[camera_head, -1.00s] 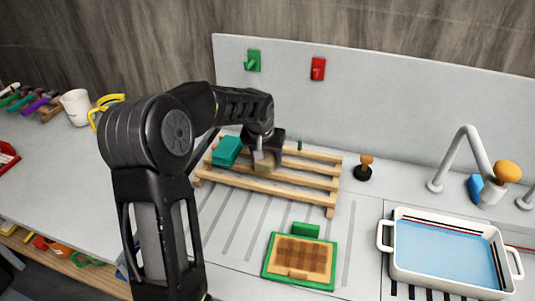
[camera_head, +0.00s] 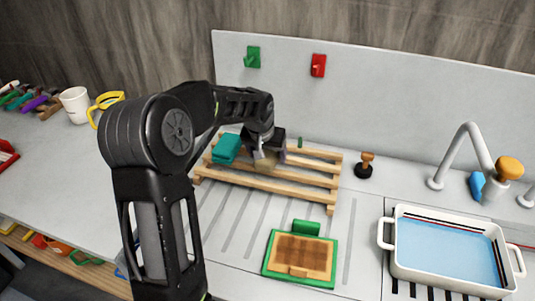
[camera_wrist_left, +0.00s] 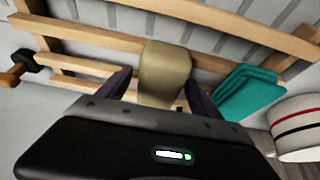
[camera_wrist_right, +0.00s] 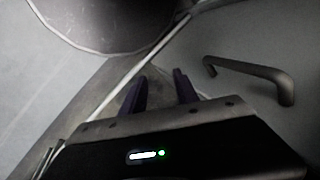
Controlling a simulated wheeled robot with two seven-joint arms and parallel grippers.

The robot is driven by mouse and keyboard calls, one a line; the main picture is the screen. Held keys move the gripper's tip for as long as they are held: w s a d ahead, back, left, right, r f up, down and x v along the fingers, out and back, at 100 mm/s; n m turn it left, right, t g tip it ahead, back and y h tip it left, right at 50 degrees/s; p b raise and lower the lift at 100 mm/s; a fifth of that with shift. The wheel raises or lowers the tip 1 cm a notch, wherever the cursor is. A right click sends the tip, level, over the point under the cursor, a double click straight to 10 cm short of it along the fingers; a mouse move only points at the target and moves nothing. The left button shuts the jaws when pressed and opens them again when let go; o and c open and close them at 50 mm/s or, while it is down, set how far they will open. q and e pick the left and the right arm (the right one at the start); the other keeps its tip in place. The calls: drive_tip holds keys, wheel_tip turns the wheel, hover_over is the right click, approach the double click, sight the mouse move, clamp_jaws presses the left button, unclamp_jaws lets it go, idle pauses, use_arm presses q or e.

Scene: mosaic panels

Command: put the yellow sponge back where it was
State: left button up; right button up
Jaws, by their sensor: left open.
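A dull tan-yellow block, the yellow sponge (camera_wrist_left: 165,72), rests on the slats of the wooden rack (camera_wrist_left: 95,38). In the head view the sponge (camera_head: 273,158) is partly hidden by my left gripper (camera_head: 272,156). My left gripper (camera_wrist_left: 158,85) is open, with one finger on each side of the sponge and gaps visible beside it. The rack (camera_head: 325,181) stands on the counter against the backsplash. My right gripper (camera_wrist_right: 160,75) shows only in its wrist view, its fingers apart and nothing clear between them.
A teal folded cloth (camera_head: 226,148) lies on the rack's left end. A green-edged board (camera_head: 266,270) lies in front. A stamp-like knobbed piece (camera_head: 363,171) stands right of the rack. A water-filled white basin (camera_head: 384,236) is at the right near the faucet (camera_head: 452,158).

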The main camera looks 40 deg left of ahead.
use_arm(q)
drive_tip(key=shift+r+p, duration=0.3)
drive_tip(key=shift+r, duration=0.15)
drive_tip(key=b+v, duration=0.1)
drive_tip(key=v, duration=1.1)
drive_tip(key=shift+b, duration=0.4)
